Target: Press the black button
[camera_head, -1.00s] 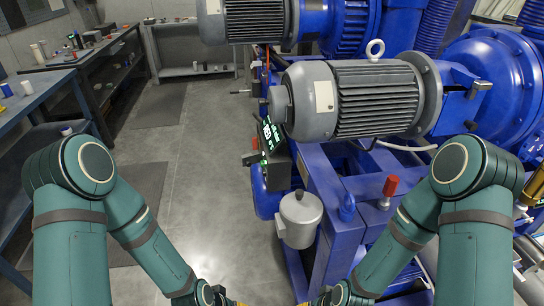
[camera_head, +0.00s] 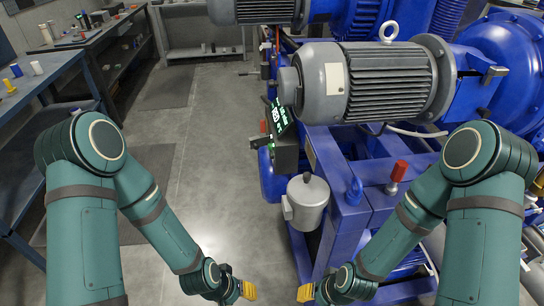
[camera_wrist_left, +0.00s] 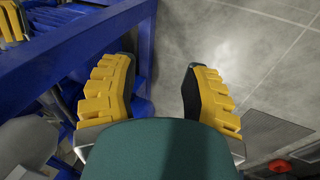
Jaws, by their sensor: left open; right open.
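A dark control box with a lit green-and-white display (camera_head: 277,116) stands on the near side of the blue machine in the head view. A small red part (camera_head: 263,127) and a green glow show at its left edge. I cannot make out a black button. My left gripper (camera_head: 247,291) is low in the head view, below and left of the box, over the floor. Its yellow-padded fingers are apart and empty in the left wrist view (camera_wrist_left: 160,92). My right gripper (camera_head: 305,293) is low in the head view, near the blue frame, with yellow padding visible.
A grey motor (camera_head: 365,82) sits on the blue machine frame (camera_head: 342,225). A grey canister (camera_head: 306,203) hangs below the box, and a red-capped fitting (camera_head: 398,172) stands to the right. Blue shelving (camera_head: 50,77) lines the left. The floor (camera_head: 215,130) between is clear.

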